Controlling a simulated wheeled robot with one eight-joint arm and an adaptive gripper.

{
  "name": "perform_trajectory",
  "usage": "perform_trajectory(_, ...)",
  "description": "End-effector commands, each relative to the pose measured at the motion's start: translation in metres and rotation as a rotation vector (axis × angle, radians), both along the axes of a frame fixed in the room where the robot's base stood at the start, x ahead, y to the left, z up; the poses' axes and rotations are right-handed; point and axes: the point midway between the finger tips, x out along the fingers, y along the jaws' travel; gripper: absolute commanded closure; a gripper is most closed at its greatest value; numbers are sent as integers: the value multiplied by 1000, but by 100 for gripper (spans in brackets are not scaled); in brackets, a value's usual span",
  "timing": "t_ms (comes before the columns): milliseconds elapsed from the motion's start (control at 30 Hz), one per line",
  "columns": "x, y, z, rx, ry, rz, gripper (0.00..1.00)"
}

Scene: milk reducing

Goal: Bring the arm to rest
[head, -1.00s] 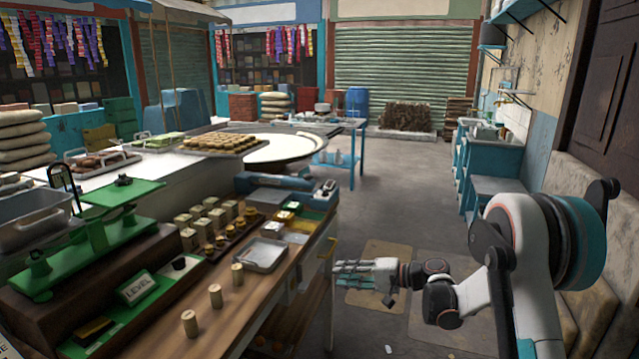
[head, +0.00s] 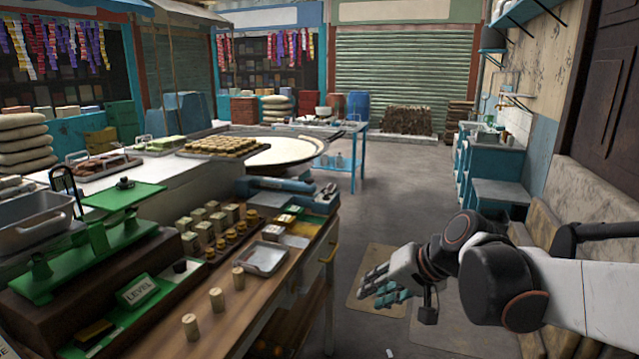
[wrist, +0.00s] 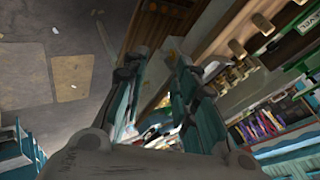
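My gripper (head: 366,282) hangs over the floor to the right of the wooden counter (head: 195,342) in the head view, its fingers pointing left and downward. In the wrist view, the two teal and grey fingers of my gripper (wrist: 158,66) stand apart with a gap between them. Nothing is held in that gap. The gripper touches nothing that I can see. My white and black arm reaches in from the right side of the head view.
The counter holds a green balance scale (head: 95,235), small cylinders (head: 217,300), a metal tray (head: 263,257) and rows of small blocks. A blue sink unit (head: 480,150) and tan padded sacks (head: 565,215) line the right wall. The floor (head: 410,195) ahead is clear.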

Motion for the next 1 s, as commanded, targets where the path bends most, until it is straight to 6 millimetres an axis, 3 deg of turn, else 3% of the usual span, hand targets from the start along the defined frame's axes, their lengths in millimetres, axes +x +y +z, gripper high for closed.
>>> perform_trajectory(33, -17, -4, 2, -37, -7, 0, 73)
perform_trajectory(300, -91, -32, 3, -243, -50, 1, 73)
perform_trajectory(600, -162, -65, -9, -461, -107, 11, 73)
perform_trajectory(800, -187, -80, -17, -552, -133, 19, 73)
perform_trajectory(1000, -193, -84, -19, -576, -141, 21, 73)
